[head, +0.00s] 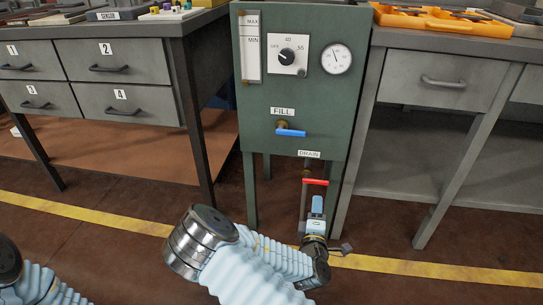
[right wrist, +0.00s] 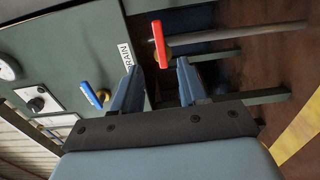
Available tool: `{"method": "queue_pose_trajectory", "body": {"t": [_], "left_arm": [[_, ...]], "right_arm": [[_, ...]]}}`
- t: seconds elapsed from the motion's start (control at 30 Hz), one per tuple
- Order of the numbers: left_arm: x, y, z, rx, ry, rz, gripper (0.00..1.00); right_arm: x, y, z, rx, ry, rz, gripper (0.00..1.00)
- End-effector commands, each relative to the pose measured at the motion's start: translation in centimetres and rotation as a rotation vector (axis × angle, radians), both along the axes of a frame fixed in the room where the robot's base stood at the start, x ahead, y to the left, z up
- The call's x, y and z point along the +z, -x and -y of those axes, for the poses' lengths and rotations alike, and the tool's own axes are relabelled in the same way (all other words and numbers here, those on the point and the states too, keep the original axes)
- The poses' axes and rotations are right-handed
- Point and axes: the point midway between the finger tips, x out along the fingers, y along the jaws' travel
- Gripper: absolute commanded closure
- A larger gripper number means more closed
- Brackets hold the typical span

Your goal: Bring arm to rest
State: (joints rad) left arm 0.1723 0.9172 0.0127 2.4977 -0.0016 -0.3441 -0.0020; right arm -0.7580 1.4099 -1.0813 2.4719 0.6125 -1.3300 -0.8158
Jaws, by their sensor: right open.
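My right arm (head: 255,262) reaches up from the bottom middle in the head view. Its gripper (head: 317,204) points at the cabinet, just below the red drain handle (head: 315,181). In the right wrist view the gripper (right wrist: 158,70) is open, with nothing between its fingers. The red handle (right wrist: 158,42) is just past the fingertips there, its near end in line with the gap. I cannot tell whether they touch. Of my left arm, only a part (head: 30,280) shows at the bottom left corner; its gripper is out of frame.
The green cabinet (head: 265,88) carries a dial, a gauge and a blue fill handle (head: 291,133). A drawer workbench (head: 150,95) stands left and another bench (head: 440,88) right, with an orange tray (head: 430,20) on top. The floor in front, with a yellow line (head: 100,215), is clear.

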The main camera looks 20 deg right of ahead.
Motion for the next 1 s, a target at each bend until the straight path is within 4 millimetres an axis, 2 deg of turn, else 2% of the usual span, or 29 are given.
{"method": "queue_pose_trajectory", "body": {"t": [0.1, 0.17, 0.27, 0.33, 0.37, 0.4, 0.43, 0.47, 0.5, 0.57, 0.6, 0.7, 0.73, 0.83, 1.0], "left_arm": [[0.1, 0.0, 0.0, 0.000, 0.000, 0.000, 0.30], [0.5, 0.0, 0.0, 0.000, 0.000, 0.000, 0.30], [1.9, 0.0, 0.1, -0.001, 0.000, 0.000, 0.30], [3.3, 0.0, 0.1, -0.002, 0.000, 0.001, 0.30], [4.0, 0.1, 0.1, -0.003, 0.001, 0.001, 0.30], [5.0, 0.1, 0.2, -0.004, 0.001, 0.001, 0.30], [5.8, 0.1, 0.2, -0.005, 0.001, 0.001, 0.30], [6.5, 0.1, 0.3, -0.005, 0.001, 0.001, 0.30], [7.5, 0.2, 0.3, -0.007, 0.001, 0.002, 0.30], [8.9, 0.2, 0.4, -0.008, 0.002, 0.001, 0.30], [9.6, 0.2, 0.4, -0.009, 0.002, 0.002, 0.30], [11.0, 0.3, 0.5, -0.011, 0.002, 0.001, 0.30], [11.2, 0.3, 0.6, -0.012, 0.002, 0.000, 0.30], [11.7, 0.3, 0.6, -0.013, 0.003, 0.001, 0.30], [11.7, 0.4, 0.6, -0.014, 0.003, 0.001, 0.30]], "right_arm": [[-0.2, 0.1, 0.1, -0.004, -0.011, -0.006, 0.57], [-1.0, 0.5, 0.4, -0.022, -0.052, -0.030, 0.57], [-4.5, 2.4, 1.1, -0.093, -0.225, -0.118, 0.57], [-8.3, 4.9, 0.8, -0.179, -0.431, -0.214, 0.57], [-10.1, 6.4, 0.3, -0.228, -0.539, -0.261, 0.57], [-12.2, 8.4, -1.0, -0.298, -0.695, -0.325, 0.57], [-13.6, 10.0, -2.5, -0.351, -0.814, -0.373, 0.57], [-14.6, 11.4, -4.2, -0.406, -0.936, -0.418, 0.57], [-15.5, 13.2, -6.8, -0.477, -1.093, -0.478, 0.57], [-15.5, 15.3, -11.0, -0.572, -1.309, -0.560, 0.57], [-14.9, 16.2, -13.6, -0.624, -1.433, -0.610, 0.57], [-12.5, 17.4, -18.6, -0.716, -1.659, -0.710, 0.57], [-11.7, 17.6, -19.7, -0.733, -1.705, -0.734, 0.57], [-9.9, 17.8, -21.9, -0.768, -1.802, -0.790, 0.57], [-9.3, 18.0, -22.9, -0.785, -1.842, -0.819, 0.57]]}}
